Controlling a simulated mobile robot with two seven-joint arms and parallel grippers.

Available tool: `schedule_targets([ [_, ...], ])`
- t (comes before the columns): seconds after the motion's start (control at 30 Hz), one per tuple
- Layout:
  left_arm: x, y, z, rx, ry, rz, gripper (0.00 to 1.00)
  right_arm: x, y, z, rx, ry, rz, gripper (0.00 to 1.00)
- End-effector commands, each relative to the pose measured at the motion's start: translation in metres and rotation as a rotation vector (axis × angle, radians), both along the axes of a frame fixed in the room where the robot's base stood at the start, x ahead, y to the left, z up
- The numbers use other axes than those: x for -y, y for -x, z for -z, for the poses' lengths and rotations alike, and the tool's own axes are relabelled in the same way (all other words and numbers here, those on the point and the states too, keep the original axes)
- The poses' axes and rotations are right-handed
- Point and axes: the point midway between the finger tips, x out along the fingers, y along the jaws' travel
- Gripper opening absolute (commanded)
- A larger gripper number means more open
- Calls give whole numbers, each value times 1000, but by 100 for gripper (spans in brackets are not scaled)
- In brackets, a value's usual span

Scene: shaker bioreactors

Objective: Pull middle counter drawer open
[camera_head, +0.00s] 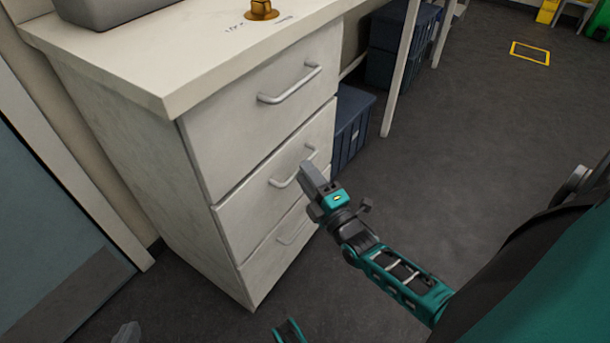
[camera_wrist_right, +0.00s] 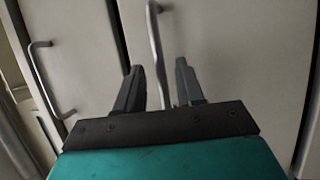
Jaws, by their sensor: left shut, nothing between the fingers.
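The white counter cabinet has three stacked drawers. The middle drawer (camera_head: 246,212) looks shut, its front about level with the others. In the right wrist view, my right gripper (camera_wrist_right: 158,64) is open, with a finger on either side of the bar handle (camera_wrist_right: 154,35); both fingers look apart from the bar. My left gripper (camera_head: 127,333) shows only as a grey tip at the bottom edge, shut and empty, away from the drawers.
The top drawer (camera_head: 250,115) and bottom drawer (camera_head: 262,272) look shut. The countertop (camera_head: 180,60) overhangs them. Blue bins (camera_head: 352,125) stand right of the cabinet. A door (camera_head: 45,220) is at left. The dark floor (camera_head: 480,130) in front is clear.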

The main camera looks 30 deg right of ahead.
Motion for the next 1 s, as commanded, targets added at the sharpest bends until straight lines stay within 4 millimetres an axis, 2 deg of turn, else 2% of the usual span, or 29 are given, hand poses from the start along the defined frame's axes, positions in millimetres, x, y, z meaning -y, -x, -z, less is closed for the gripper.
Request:
schedule_targets([
  [0.13,1,-1,2,1,1,2,0,0,-11,-2,0,1,-1,38],
  [0.47,2,-2,1,3,4,3,0,0,-13,-2,-1,1,0,37],
  [0.83,2,-2,1,3,4,3,0,0,-13,-2,-1,0,0,1],
  [1.0,2,-1,1,2,4,3,0,0,-13,-2,-1,0,0,0],
])
